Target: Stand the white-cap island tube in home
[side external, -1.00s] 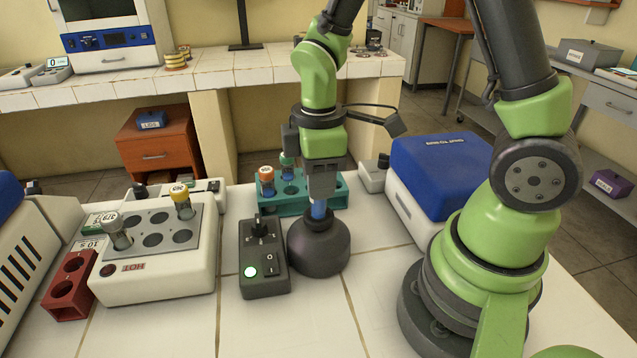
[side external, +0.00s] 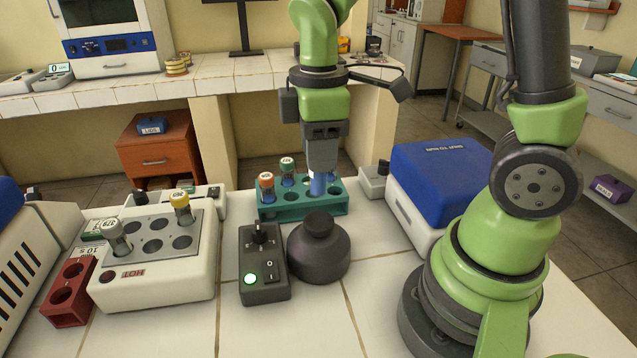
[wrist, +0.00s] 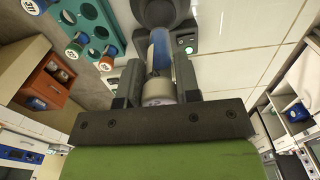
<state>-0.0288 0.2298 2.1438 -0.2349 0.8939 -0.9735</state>
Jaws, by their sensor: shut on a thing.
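My gripper (side external: 320,168) is shut on a tube with blue liquid (side external: 318,186), held upright. In the side view the tube shows in front of the right part of the teal rack (side external: 330,208), above the dark round mixer (side external: 319,258); I cannot tell how far it is from the rack. The wrist view shows its white cap (wrist: 158,90) between my jaws (wrist: 158,85) and its blue body below the cap. The rack holds an orange-cap tube (side external: 267,188) and a green-cap tube (side external: 287,172) at its left end.
A dark control box (side external: 263,265) with a lit green button stands left of the mixer. A hot block (side external: 155,260) holds a grey-cap tube (side external: 117,237) and a yellow-cap tube (side external: 181,207). A red two-hole rack (side external: 69,292) is far left. A blue-lidded box (side external: 440,175) stands right.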

